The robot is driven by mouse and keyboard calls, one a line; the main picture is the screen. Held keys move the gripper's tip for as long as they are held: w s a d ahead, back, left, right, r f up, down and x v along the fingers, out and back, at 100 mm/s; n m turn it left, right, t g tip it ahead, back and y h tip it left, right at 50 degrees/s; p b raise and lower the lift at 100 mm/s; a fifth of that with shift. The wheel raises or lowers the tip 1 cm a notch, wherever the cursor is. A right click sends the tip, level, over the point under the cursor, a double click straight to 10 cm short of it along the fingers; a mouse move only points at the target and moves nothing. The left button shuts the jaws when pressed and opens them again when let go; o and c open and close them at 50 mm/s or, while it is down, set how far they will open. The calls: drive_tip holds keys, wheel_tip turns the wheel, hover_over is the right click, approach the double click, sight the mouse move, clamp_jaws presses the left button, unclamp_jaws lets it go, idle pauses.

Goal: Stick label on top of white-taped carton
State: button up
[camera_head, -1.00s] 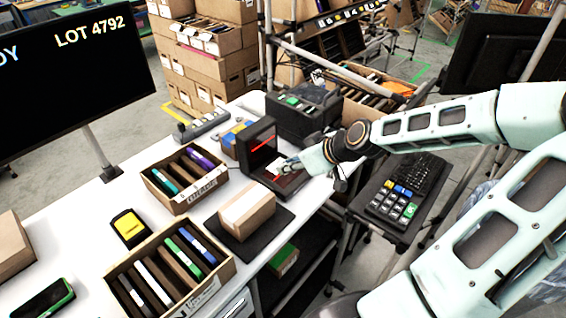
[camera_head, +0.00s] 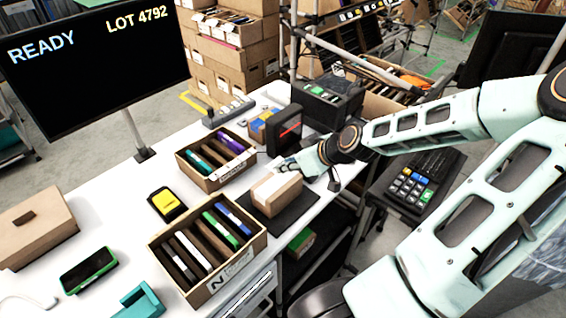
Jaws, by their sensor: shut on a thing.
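The carton (camera_head: 280,199) is a small tan box with a pale white strip along its top. It sits on a dark mat (camera_head: 301,207) near the table's front edge. My gripper (camera_head: 281,167) is at the carton's far edge, low over or beside its top. It is shut on a small white label, which is hard to make out against the white tape and table. I cannot tell whether the label touches the carton. A black device with a red light line (camera_head: 287,131) stands just behind my gripper.
Open boxes of coloured folders stand left of the carton, one nearer (camera_head: 207,291) and one farther (camera_head: 199,184). A yellow-and-black device (camera_head: 167,203) lies between them. A monitor (camera_head: 95,70) stands at left. A keypad (camera_head: 410,187) is at right, under my arm.

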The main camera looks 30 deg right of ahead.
drive_tip(key=shift+a, duration=0.15)
drive_tip(key=shift+f, duration=0.2)
drive_tip(key=shift+f, duration=0.8)
wheel_tip(320, 180, down, 5)
drive_tip(key=b, duration=0.5)
drive_tip(key=shift+r, duration=0.15)
drive_tip(key=shift+f, duration=0.2)
drive_tip(key=o, duration=0.7)
drive_tip(key=shift+o, duration=0.2)
drive_tip(key=shift+s+r, duration=0.1)
drive_tip(key=shift+s, duration=0.05)
